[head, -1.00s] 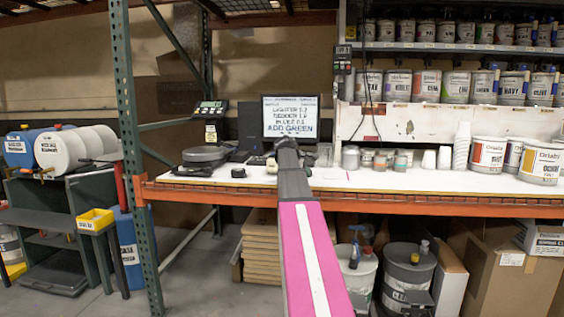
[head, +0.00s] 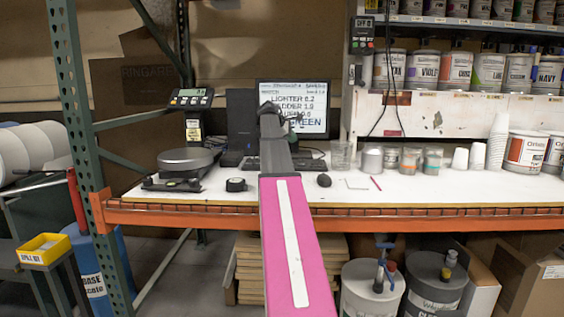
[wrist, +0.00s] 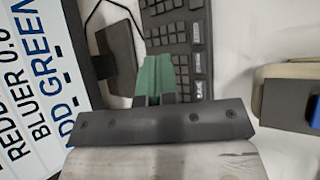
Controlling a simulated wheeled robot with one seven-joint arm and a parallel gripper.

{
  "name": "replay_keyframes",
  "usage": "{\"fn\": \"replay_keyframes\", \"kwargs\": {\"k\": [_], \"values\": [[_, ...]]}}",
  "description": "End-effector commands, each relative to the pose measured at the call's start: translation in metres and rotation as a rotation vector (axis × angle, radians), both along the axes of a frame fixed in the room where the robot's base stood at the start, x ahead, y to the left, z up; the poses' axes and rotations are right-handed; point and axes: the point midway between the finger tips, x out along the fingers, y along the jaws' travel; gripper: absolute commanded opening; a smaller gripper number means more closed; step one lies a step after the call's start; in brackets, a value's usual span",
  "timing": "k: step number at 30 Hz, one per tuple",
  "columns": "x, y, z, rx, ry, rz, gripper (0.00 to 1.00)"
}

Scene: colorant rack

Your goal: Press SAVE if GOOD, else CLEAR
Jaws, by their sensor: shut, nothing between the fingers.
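A monitor (head: 314,98) stands on the bench behind my arm. Its lines read about LIGHTER 0.2, REDDER, BLUER 0.0 and ADD GREEN; my arm covers part in the head view. Its edge also shows large at the left of the wrist view (wrist: 35,75). A dark keyboard (wrist: 178,35) lies on the white bench, partly seen behind my arm in the head view (head: 232,159). No SAVE or CLEAR label is legible. My gripper (wrist: 156,66) has its green fingers together and empty, over the keyboard's lower edge in the wrist view; contact cannot be told. The head view hides the fingertips.
A scale (head: 187,160) with a green-lit display (head: 191,98) stands left of the keyboard. A black mouse (head: 324,180), glass beaker (head: 341,154) and small jars (head: 411,159) lie to the right. A green rack post (head: 75,130) stands at left. The bench front is mostly clear.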

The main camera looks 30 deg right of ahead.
Motion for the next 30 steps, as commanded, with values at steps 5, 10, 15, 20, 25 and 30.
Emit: {"fn": "replay_keyframes", "kwargs": {"k": [5, 10, 15, 20, 25, 30], "values": [[-0.001, -0.001, 0.002, -0.002, 0.003, 0.000, 0.00], [-0.001, -0.001, 0.002, -0.002, 0.002, 0.000, 0.00], [0.000, -0.001, 0.001, -0.002, 0.002, 0.000, 0.00], [-0.001, -0.001, -0.005, -0.002, 0.002, 0.000, 0.00], [-0.001, -0.001, -0.020, -0.002, 0.003, 0.001, 0.00], [-0.001, -0.001, -0.041, -0.002, 0.002, 0.000, 0.00]]}}
